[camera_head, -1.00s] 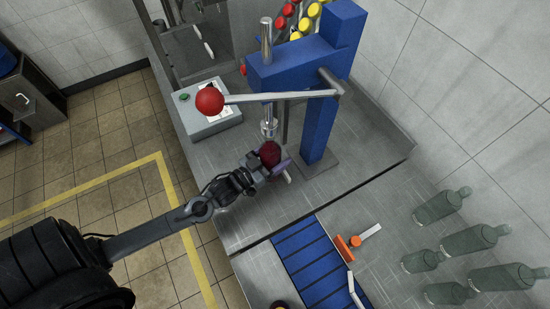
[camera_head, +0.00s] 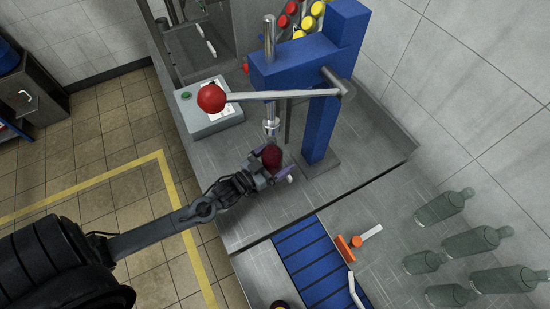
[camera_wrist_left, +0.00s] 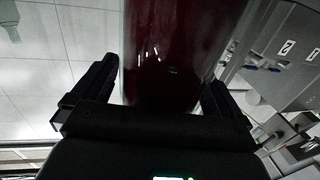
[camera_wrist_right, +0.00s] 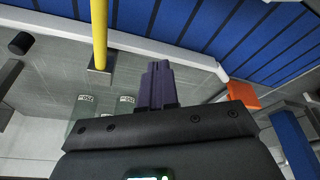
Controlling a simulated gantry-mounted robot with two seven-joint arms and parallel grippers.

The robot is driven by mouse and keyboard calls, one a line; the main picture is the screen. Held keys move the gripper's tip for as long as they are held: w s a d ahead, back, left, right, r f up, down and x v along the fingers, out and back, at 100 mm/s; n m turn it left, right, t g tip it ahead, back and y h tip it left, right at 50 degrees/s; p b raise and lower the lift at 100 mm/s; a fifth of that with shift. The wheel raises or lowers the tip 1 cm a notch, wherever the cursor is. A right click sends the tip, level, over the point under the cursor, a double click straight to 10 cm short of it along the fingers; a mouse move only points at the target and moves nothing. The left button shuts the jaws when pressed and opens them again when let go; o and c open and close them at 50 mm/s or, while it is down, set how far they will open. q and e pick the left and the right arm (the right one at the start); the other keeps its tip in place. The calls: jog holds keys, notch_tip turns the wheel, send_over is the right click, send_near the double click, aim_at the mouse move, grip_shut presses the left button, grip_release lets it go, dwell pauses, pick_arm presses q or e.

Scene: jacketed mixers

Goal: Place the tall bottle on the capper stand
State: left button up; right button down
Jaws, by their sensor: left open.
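The tall bottle (camera_head: 271,157) is dark red and stands roughly upright just below the head of the capper stand (camera_head: 318,125), a blue press with a lever. Its base is hidden by my gripper, so I cannot tell whether it touches the surface. My left gripper (camera_head: 266,168) is open around the bottle. In the left wrist view the bottle (camera_wrist_left: 172,50) fills the space between the two dark fingers, with gaps at both sides. My right gripper (camera_wrist_right: 160,85) is shut and empty in the right wrist view, its purple fingers together.
The lever's red ball (camera_head: 211,98) hangs over a grey control box (camera_head: 205,115). A blue conveyor (camera_head: 312,260) lies in front, with an orange stop (camera_head: 347,247) beside it. Red and yellow caps (camera_head: 300,20) sit behind.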

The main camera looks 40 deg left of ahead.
pick_arm(q)
jog(key=s+a+y, duration=0.1)
jog(key=s, duration=1)
jog(key=d+f+g, duration=0.1)
jog(key=g, duration=0.1)
jog(key=d+f+n+g+y, duration=0.1)
jog(key=g, duration=0.1)
jog(key=d+f+g, duration=0.1)
jog(key=d+g, duration=0.1)
jog(key=shift+s+g+y, duration=0.3)
jog(key=shift+s+g, duration=0.1)
jog(key=s+d+r+m+g, duration=0.1)
jog(key=s+d+r+g, duration=0.1)
jog(key=s+d+g, duration=0.2)
jog(key=s+g, duration=0.3)
jog(key=s, duration=0.1)
jog(key=shift+s+d+r, duration=0.15)
jog(key=shift+s+d, duration=0.1)
jog(key=shift+s, duration=0.05)
jog(key=shift+r, duration=0.1)
